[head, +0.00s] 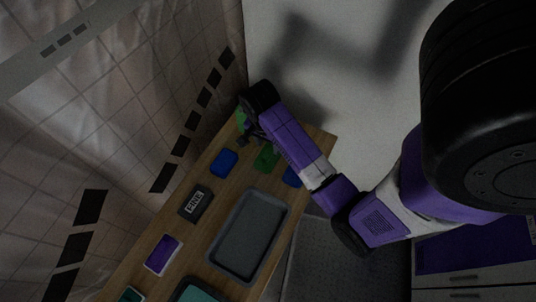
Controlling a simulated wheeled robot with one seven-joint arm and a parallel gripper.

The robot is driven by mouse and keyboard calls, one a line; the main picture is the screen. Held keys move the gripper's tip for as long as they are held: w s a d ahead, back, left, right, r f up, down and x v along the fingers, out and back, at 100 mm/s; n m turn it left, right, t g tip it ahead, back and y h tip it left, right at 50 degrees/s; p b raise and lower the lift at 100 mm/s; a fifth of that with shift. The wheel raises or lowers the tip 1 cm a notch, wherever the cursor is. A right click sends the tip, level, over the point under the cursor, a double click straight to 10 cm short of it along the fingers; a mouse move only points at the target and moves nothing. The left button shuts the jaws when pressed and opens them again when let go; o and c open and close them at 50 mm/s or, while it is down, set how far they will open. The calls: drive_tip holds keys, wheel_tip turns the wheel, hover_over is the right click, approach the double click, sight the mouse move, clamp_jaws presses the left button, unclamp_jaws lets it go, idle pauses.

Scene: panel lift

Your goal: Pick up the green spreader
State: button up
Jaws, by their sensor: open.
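My gripper (251,136) is over the far end of a wooden bench (190,250), pointing down; it is small, dark and partly hidden by my purple arm, and is open. A green thing (241,119) shows just beyond the gripper, mostly covered by the wrist. Another green, block-like piece (266,158) lies on the bench just this side of the gripper. I cannot tell which of the two is the green spreader, or whether the fingers touch either one.
A blue piece (223,163) lies left of the gripper and another blue piece (292,177) at the right edge. A grey tray (248,235), a dark labelled box (195,203), a purple-topped box (163,254) and a teal item (203,291) are nearer. A tiled curtain hangs left.

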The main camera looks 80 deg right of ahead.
sight(269, 152)
wheel_tip(269, 152, down, 4)
drive_tip(key=shift+s+d+f, duration=0.1)
drive_tip(key=shift+c, duration=0.5)
clamp_jaws()
